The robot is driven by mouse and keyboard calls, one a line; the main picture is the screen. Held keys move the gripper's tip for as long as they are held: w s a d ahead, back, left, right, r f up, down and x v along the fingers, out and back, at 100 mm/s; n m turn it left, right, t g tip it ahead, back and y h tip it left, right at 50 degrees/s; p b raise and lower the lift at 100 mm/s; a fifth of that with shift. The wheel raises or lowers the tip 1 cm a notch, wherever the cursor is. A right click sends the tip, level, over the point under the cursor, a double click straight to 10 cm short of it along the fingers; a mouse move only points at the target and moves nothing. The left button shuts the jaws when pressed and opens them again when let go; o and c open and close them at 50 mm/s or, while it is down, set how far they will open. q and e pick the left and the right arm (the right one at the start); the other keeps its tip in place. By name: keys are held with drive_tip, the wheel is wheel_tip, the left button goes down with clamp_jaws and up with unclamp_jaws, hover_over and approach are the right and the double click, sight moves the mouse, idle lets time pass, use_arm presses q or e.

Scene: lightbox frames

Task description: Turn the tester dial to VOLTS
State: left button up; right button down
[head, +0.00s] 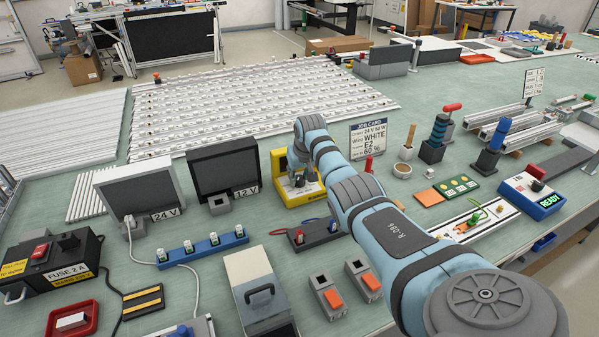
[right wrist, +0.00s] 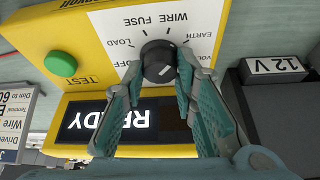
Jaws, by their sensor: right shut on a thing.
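The yellow tester (head: 281,166) stands mid-bench in the head view, partly hidden by my right arm. In the right wrist view its face is upside down, with a green TEST button (right wrist: 61,64) and a lit display (right wrist: 112,121) reading READY. My right gripper (right wrist: 159,80) is shut on the dial, one finger at each side. My left gripper is out of view.
A blue strip (head: 203,247) and grey blocks with orange tops (head: 327,296) lie in front.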

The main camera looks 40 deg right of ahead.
drive_tip(key=shift+r+m+h+p, duration=0.15)
drive_tip(key=shift+m+h+p, duration=0.25)
drive_tip(key=shift+m, duration=0.8)
drive_tip(key=shift+w+f+m+g, duration=0.15)
drive_tip(key=shift+f+m+g, duration=0.2)
drive_tip(key=shift+m, duration=0.45)
drive_tip(key=m+h+b, duration=0.1)
drive_tip(key=m+b, duration=0.1)
drive_tip(key=b, duration=0.1)
drive_tip(key=shift+m+g+b, duration=0.3)
drive_tip(key=shift+g+b, duration=0.05)
drive_tip(key=shift+b, duration=0.05)
drive_tip(key=shift+a+r+m+b, duration=0.1)
drive_tip(key=shift+r+m+b, duration=0.1)
drive_tip(key=shift+m+b, duration=0.45)
drive_tip(key=c, duration=1.3)
unclamp_jaws()
